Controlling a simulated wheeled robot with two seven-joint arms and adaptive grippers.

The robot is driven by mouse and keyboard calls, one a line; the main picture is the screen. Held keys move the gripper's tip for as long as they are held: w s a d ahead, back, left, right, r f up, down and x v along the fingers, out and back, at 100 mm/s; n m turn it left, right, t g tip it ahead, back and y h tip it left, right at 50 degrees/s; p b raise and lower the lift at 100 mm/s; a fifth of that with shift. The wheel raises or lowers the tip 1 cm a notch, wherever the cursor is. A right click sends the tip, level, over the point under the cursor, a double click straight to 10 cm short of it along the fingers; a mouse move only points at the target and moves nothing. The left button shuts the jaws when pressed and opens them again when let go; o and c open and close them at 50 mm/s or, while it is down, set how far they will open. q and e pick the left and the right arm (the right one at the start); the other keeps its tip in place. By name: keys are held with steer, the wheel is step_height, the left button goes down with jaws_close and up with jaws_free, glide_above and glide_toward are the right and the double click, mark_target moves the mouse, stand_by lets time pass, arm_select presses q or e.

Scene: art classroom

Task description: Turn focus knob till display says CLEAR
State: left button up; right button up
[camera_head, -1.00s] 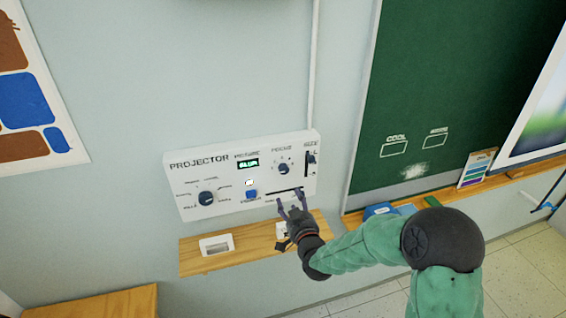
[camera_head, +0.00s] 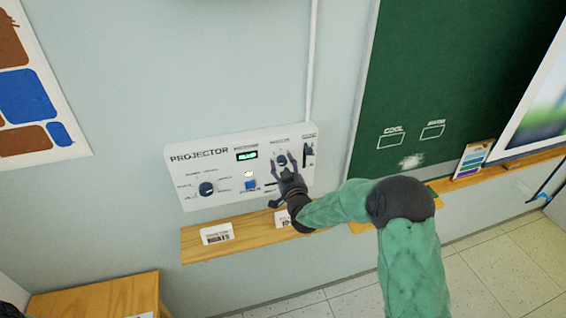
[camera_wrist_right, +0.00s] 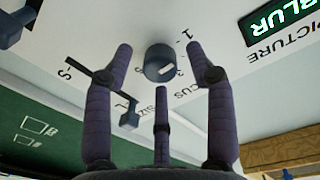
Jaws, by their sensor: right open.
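The white projector panel (camera_head: 225,190) is on the wall in the head view. Its small green-lit display (camera_head: 247,155) reads BLUR in the wrist view (camera_wrist_right: 277,18). The round dark focus knob (camera_head: 282,160) is at the panel's upper right; it also shows in the wrist view (camera_wrist_right: 160,66), with a pale mark on its face. My right gripper (camera_head: 285,158) is open in front of the knob. In the wrist view its fingers (camera_wrist_right: 161,70) stand to both sides of the knob, with a third finger below. I cannot tell whether they touch it. My left gripper is not in view.
A size slider (camera_head: 307,150) is right of the knob. A larger selector knob (camera_head: 206,189) and a blue button (camera_head: 251,185) are lower left. A wooden shelf (camera_head: 195,253) with cards juts out below. The green chalkboard (camera_head: 450,80) is to the right.

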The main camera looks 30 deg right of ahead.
steer(key=shift+w+d, duration=0.15)
steer(key=shift+w, duration=0.35)
jaws_close()
steer(key=shift+f+m+b, duration=0.15)
steer(key=shift+m+b, duration=0.15)
steer(key=shift+b, duration=0.25)
steer(key=m+b, duration=0.7)
steer(key=b, duration=0.6)
steer(key=shift+f, duration=0.1)
steer(key=shift+m+b, duration=0.7)
steer(key=shift+b, duration=0.3)
